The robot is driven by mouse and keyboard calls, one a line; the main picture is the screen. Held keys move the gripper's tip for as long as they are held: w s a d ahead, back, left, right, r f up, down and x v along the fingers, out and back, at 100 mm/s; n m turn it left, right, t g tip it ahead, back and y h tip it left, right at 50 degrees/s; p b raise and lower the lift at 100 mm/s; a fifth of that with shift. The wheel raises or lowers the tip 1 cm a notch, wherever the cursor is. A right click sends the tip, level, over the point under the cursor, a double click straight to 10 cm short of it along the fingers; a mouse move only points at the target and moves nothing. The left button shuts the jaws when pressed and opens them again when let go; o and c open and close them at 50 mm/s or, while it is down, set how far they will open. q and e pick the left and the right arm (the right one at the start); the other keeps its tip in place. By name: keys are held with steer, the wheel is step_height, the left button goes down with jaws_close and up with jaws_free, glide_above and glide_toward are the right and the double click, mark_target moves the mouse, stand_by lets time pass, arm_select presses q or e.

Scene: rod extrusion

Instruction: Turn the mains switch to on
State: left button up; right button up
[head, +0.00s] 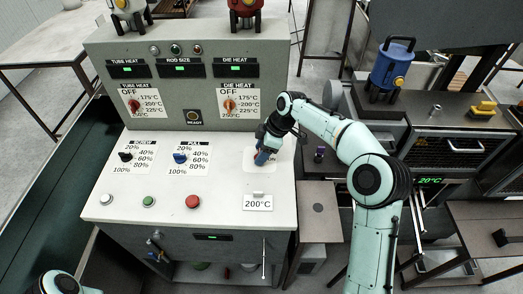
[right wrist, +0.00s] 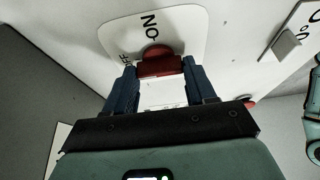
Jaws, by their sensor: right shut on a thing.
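The mains switch is a red knob (right wrist: 160,65) on a white plate (right wrist: 184,24) in the right wrist view. "ON" is printed just above the knob there, and a partly hidden "OFF" is at its left. My right gripper (right wrist: 162,88) is shut on the knob, with one blue finger at each side. In the head view my right gripper (head: 262,156) reaches down onto the plate (head: 252,168) on the console's sloped top and hides most of the switch. I cannot tell exactly which way the knob points. My left gripper is out of view.
The console (head: 125,205) has screw and pull dials at left, a red button (head: 193,202), a green button (head: 148,202) and a 200°C card (head: 258,203). Temperature dials and lit displays are on its upright panel. A blue lantern-like object (head: 391,68) stands on the machine at right.

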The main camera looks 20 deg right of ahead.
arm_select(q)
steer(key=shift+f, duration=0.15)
arm_select(e)
steer(key=m+t+b, duration=0.1)
steer(key=m+b, duration=0.1)
steer(key=m, duration=0.1)
steer(key=shift+s+a+h, duration=0.1)
steer(key=shift+s+h, duration=0.05)
steer(key=shift+h, duration=0.25)
steer(key=m+t+h+b, duration=0.1)
steer(key=m, duration=0.3)
steer(key=shift+a, duration=0.1)
steer(key=m+h, duration=0.1)
steer(key=m, duration=0.1)
steer(key=m+h+b, duration=0.1)
steer(key=m, duration=0.2)
steer(key=shift+a+t, duration=0.15)
steer(key=shift+t, duration=0.15)
arm_select(q)
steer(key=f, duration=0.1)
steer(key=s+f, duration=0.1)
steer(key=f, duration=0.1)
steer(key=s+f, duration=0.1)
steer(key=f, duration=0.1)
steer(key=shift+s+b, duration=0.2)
steer(key=shift+b, duration=0.15)
arm_select(e)
steer(key=m+h, duration=0.2)
steer(key=m, duration=0.3)
steer(key=shift+m, duration=0.4)
